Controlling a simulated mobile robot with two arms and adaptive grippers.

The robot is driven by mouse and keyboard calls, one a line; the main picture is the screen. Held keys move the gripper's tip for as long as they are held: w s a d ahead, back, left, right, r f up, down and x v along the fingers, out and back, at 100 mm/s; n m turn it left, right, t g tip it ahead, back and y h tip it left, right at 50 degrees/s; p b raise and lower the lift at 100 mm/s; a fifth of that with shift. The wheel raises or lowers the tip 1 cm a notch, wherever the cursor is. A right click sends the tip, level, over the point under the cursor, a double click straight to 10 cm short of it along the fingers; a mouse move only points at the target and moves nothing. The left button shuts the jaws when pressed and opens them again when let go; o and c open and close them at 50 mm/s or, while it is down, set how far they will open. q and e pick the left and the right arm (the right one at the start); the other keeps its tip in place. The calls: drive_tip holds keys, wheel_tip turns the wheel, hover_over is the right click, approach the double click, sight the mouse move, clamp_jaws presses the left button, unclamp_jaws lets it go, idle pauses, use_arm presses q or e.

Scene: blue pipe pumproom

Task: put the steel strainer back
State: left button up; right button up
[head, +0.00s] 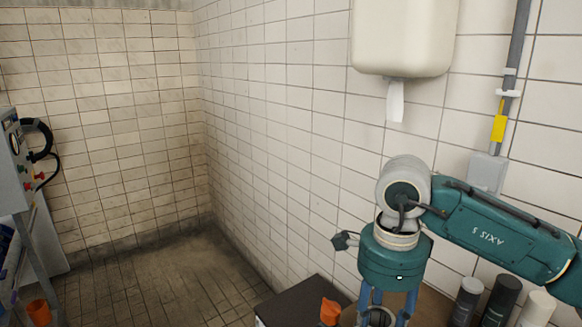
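I cannot make out the steel strainer for certain in the head view. My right arm comes in from the right, and its gripper (387,302) points down at the bottom edge. Its blue fingers stand apart at the top, but their tips are cut off by the frame. A small dark round metallic thing (380,317) shows between or behind the fingers; I cannot tell what it is or whether it is held. My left gripper is not in view.
A dark box (290,300) and an orange object (330,311) are left of the gripper. Several bottles (500,298) stand at right. A paper dispenser (405,38) hangs above on the tiled wall. A grey control cabinet (18,165) stands far left. The floor (170,280) between is clear.

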drive_tip(key=s+d+f+n+b, duration=0.1)
drive_tip(key=s+f+n+b, duration=0.3)
drive_tip(key=f+n, duration=0.4)
drive_tip(key=s+d+f+n+b, duration=0.2)
drive_tip(key=s+f+n+b, duration=0.2)
drive_tip(key=f+n, duration=0.5)
drive_tip(key=s+n, duration=0.2)
drive_tip(key=shift+s+d, duration=0.3)
drive_tip(key=shift+s, duration=0.1)
drive_tip(key=shift+f, duration=0.1)
drive_tip(key=shift+w, duration=0.1)
